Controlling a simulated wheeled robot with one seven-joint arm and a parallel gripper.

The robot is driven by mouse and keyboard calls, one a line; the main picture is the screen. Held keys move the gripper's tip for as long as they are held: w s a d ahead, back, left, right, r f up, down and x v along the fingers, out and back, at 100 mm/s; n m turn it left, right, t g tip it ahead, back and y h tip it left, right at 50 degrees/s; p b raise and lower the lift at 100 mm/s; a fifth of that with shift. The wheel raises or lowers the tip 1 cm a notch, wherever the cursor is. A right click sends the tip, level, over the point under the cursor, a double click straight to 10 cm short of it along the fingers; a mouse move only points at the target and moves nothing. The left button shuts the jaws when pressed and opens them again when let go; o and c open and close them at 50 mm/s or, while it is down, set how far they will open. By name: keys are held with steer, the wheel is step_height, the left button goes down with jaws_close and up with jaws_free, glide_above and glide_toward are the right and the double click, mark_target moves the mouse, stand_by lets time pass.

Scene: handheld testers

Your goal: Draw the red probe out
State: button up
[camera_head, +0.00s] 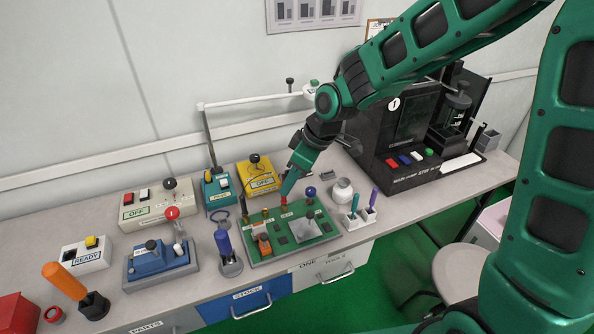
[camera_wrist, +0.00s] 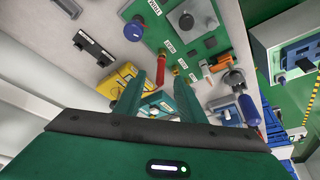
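The red probe (camera_head: 284,203) stands upright near the back edge of a green board (camera_head: 318,239) on the bench. It also shows as a red stick with a brass-coloured end in the wrist view (camera_wrist: 176,71). My gripper (camera_head: 287,189) points down just above and behind the red probe. In the wrist view my gripper (camera_wrist: 158,84) has its green fingers apart, with nothing held between them.
The board also bears an orange part (camera_head: 262,243), a grey block (camera_head: 304,229) and a blue knob (camera_head: 310,191). A yellow box (camera_head: 261,178) stands behind. A holder with teal and purple sticks (camera_head: 359,217) stands right. A black machine (camera_head: 405,150) stands back right.

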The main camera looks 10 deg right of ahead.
steer(key=x, duration=0.6)
steer(key=shift+w+a+f, duration=0.1)
steer(key=shift+f, duration=0.3)
jaws_close()
